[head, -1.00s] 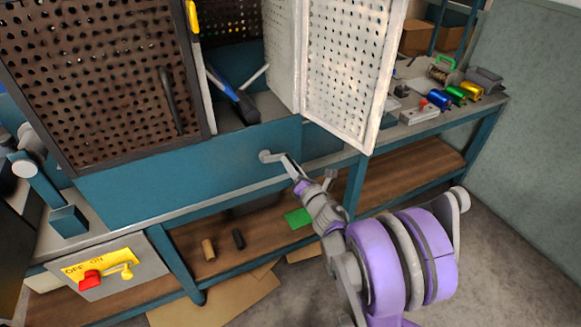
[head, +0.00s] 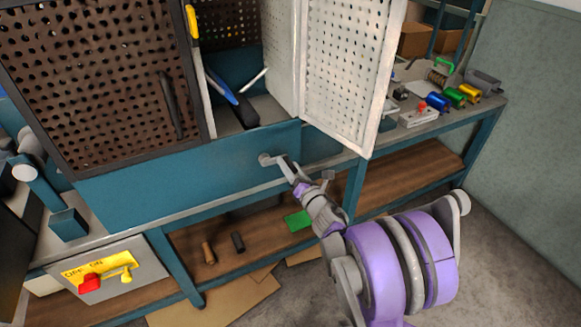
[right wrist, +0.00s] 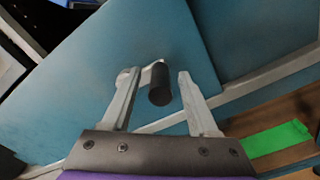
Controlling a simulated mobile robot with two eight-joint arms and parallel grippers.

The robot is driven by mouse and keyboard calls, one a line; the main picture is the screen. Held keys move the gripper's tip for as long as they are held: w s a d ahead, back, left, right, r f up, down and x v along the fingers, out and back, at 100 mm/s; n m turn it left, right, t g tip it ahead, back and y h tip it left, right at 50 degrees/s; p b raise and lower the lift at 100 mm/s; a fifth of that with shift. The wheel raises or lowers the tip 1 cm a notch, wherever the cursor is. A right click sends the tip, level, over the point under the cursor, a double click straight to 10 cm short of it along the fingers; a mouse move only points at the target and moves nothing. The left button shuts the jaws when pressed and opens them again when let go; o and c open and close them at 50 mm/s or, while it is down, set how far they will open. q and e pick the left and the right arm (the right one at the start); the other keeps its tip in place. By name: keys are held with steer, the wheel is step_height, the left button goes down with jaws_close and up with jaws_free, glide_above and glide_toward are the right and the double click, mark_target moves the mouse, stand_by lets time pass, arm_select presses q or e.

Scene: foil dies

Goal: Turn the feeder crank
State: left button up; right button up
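The feeder crank (head: 266,158) is on the front of the teal cabinet base, with a pale arm and, in the right wrist view, a black handle (right wrist: 160,84). My right gripper (head: 291,170) reaches up to the crank from the lower right. In the right wrist view my right gripper (right wrist: 157,73) is open, with one finger on each side of the black handle. A gap shows between the handle and each finger. In the head view the fingers hide most of the handle. My left gripper is not in view.
The white perforated door (head: 347,75) stands open above my right arm. A switch box (head: 110,271) with a red knob is at lower left. Colored spools (head: 455,97) lie on the bench at right. A green piece (head: 298,221) lies on the lower shelf.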

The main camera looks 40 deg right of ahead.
steer(key=shift+s, duration=0.1)
steer(key=v, duration=1)
steer(key=shift+s, duration=0.3)
